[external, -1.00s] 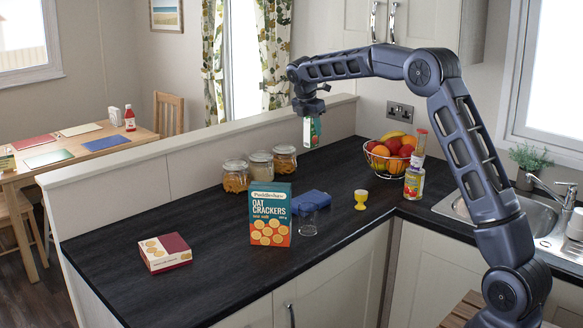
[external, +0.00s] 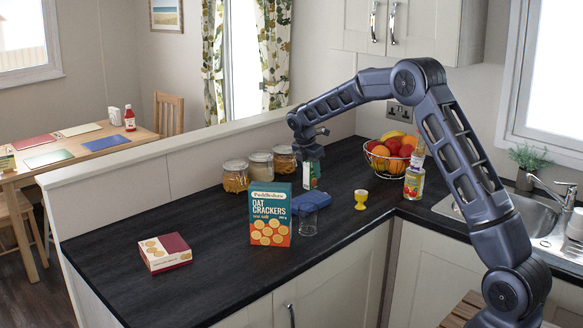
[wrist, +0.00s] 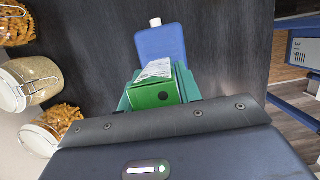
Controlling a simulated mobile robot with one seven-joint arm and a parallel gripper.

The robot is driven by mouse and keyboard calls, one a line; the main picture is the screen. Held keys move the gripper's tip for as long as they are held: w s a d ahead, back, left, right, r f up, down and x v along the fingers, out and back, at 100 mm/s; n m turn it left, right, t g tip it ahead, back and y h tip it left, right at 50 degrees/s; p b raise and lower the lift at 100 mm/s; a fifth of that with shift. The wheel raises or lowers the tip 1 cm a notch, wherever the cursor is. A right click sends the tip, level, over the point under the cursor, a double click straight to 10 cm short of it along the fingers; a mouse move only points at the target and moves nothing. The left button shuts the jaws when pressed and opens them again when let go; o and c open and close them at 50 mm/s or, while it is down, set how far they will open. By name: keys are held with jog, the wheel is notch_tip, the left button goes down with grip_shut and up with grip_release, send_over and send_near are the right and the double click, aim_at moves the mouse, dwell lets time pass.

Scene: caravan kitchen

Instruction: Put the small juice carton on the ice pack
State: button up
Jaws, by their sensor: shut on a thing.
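My gripper (external: 310,163) is shut on the small juice carton (external: 312,178), a green and white box hanging below it, low over the counter. In the wrist view the carton's green top (wrist: 152,94) sits between the teal fingers of my gripper (wrist: 158,97). The blue ice pack (external: 314,200) lies flat on the counter, just in front of the carton in the external view. In the wrist view the ice pack (wrist: 160,43), with a white cap, shows just beyond the carton. The carton hides its near end; I cannot tell whether they touch.
An oat crackers box (external: 270,228) and a clear glass (external: 308,222) stand close to the ice pack. Several lidded jars (external: 260,167) stand behind. The counter's left part is mostly clear.

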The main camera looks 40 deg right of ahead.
aim_at(312, 179)
jog(key=shift+f, duration=1.85)
jog(key=shift+f, duration=0.15)
jog(key=o, duration=1.1)
